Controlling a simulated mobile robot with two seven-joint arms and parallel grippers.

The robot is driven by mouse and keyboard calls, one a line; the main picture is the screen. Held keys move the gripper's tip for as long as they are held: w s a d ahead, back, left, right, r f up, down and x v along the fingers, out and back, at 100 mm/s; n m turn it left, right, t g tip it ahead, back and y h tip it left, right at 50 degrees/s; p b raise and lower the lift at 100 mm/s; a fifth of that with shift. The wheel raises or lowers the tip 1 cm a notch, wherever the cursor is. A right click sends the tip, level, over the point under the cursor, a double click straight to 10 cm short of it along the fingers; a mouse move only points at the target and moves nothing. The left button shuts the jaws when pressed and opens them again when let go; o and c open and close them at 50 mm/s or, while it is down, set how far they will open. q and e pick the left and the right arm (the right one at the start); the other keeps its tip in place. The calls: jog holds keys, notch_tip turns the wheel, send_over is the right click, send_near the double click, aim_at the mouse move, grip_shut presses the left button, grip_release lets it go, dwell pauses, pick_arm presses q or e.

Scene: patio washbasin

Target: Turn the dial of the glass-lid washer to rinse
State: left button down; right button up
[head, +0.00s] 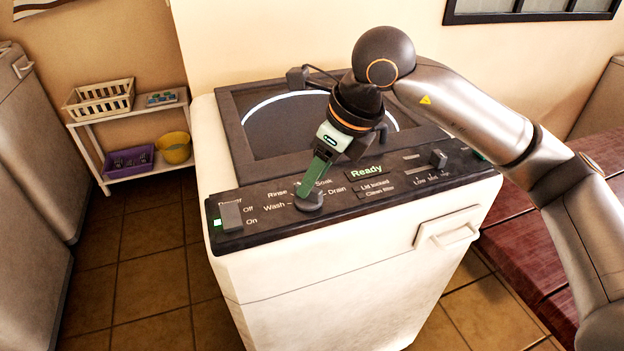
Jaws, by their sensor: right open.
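The washer (320,290) is a white top-loader with a dark glass lid (265,125). On its black front panel, the round dark dial (309,203) sits among the labels Wash, Rinse, Soak and Drain. My right gripper (308,189) reaches down from above with its green fingers at the dial; it is open. The fingers cover part of the dial, so I cannot tell which label it points at or whether they touch it. My left gripper is not in view.
The power switch (231,216) has a green light near On. The display (367,170) reads Ready. A slider (438,158) is at the panel's right. A shelf (130,115) with baskets stands back left; a reddish wooden table (530,245) is at right.

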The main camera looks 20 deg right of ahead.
jog(key=v, duration=1)
jog(key=shift+r, duration=0.25)
jog(key=shift+s, duration=0.15)
